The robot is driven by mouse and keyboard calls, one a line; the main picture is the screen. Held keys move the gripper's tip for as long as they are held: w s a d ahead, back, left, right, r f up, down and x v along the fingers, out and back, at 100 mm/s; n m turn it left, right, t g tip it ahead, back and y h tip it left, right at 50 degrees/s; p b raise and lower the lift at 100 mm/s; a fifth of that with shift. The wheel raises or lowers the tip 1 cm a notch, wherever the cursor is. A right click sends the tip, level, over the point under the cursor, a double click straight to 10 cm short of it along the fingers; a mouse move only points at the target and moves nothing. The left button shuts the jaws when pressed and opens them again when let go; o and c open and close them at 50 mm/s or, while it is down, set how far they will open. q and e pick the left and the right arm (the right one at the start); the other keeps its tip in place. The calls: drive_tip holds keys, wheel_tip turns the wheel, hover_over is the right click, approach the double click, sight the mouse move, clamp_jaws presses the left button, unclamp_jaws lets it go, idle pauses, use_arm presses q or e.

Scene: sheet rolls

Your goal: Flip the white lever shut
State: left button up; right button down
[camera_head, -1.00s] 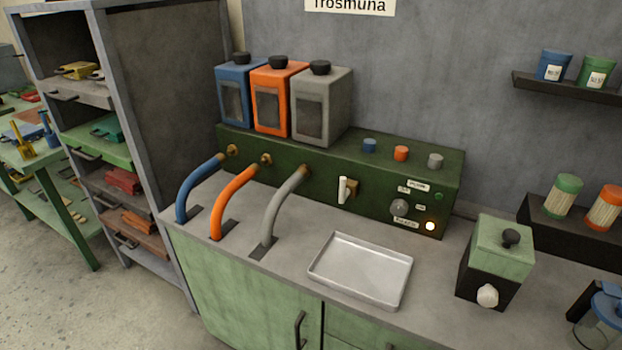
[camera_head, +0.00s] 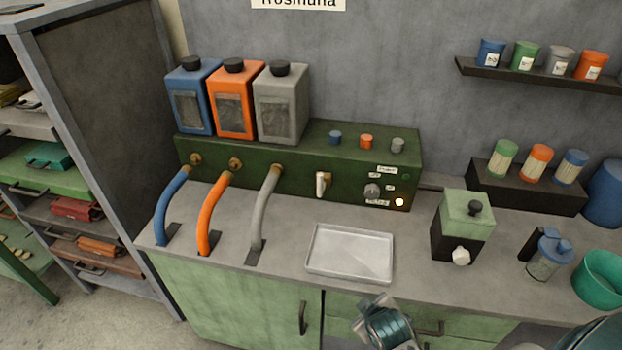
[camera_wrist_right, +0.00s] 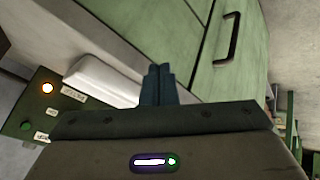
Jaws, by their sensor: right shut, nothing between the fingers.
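The white lever (camera_head: 321,184) sits on the front face of the dark green machine (camera_head: 225,173), right of the grey hose's fitting. The lever does not show in that view. In the head view, part of my right arm is at the bottom, below the tray and well apart from the lever. My left gripper is not in view.
The metal tray (camera_head: 350,253) lies on the counter below and right of the lever. Blue, orange and grey hoses (camera_head: 266,210) curve down at the left. A green-topped box (camera_head: 463,226) stands right of the tray. The counter between lever and tray is clear.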

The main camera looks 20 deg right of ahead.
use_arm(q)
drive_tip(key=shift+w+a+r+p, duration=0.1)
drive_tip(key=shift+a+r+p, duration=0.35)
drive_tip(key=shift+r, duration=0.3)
use_arm(e)
drive_tip(key=w+a+r+n+t, duration=0.1)
drive_tip(key=w+r+n+t, duration=0.2)
drive_tip(key=w, duration=0.5)
drive_tip(key=w+a+r+n+t, duration=0.2)
drive_tip(key=w+r+n+t, duration=0.2)
drive_tip(key=w, duration=0.5)
drive_tip(key=w+a+r+n+t+y, duration=0.1)
drive_tip(key=w+r+n+t, duration=0.2)
drive_tip(key=w+r+n, duration=0.3)
drive_tip(key=shift+w+a+r, duration=0.4)
drive_tip(key=shift+w+r, duration=0.25)
drive_tip(key=shift+w, duration=0.55)
drive_tip(key=shift+w+a, duration=0.1)
